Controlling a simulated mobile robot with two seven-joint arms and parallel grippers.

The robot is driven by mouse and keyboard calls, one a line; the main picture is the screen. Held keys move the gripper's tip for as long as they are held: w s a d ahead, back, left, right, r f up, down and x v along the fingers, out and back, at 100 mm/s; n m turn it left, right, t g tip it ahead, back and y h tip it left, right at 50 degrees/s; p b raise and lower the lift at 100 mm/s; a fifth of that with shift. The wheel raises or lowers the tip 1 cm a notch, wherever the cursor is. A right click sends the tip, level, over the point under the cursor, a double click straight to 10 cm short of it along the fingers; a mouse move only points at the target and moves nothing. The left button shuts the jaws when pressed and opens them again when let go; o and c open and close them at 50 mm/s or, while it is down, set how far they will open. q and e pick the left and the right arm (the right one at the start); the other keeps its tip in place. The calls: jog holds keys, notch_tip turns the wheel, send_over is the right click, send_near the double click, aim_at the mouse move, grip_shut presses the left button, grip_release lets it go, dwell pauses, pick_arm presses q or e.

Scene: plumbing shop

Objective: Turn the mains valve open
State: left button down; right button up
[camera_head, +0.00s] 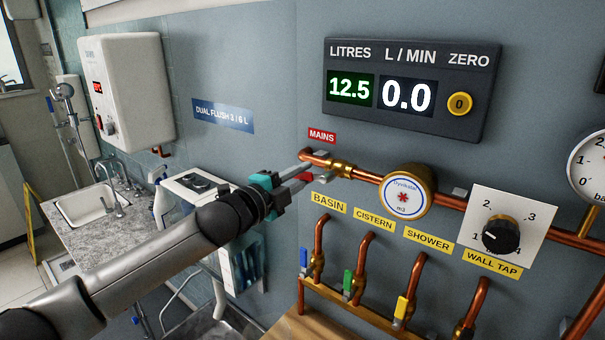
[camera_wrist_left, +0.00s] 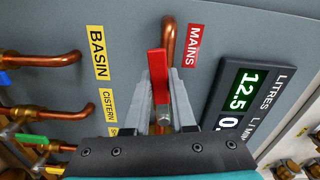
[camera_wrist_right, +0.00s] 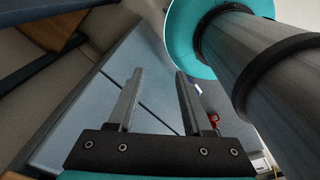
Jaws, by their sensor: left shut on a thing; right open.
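The mains valve's red lever (camera_wrist_left: 157,72) shows in the left wrist view, between the fingers of my left gripper (camera_wrist_left: 161,88), which is shut on it. In the head view my left gripper (camera_head: 308,171) is at the copper mains pipe (camera_head: 318,158), just below the red MAINS label (camera_head: 322,136). The fingers hide most of the lever there. In the right wrist view my right gripper (camera_wrist_right: 157,95) is open, with nothing between its fingers.
The wall display (camera_head: 408,90) reads 12.5 litres and 0.0 L/min. A round meter (camera_head: 404,196) and a black dial knob (camera_head: 501,235) lie along the pipe to the right. Branch valves with blue (camera_head: 303,262), green (camera_head: 348,283) and yellow (camera_head: 401,307) levers stand below.

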dwell(0.5)
pick_arm(q)
jog(key=c, duration=0.7)
grip_release()
jog(key=shift+c, duration=0.2)
jog(key=b+v, duration=0.3)
jog(key=v, duration=1.2)
jog(key=shift+s+a+r, duration=0.1)
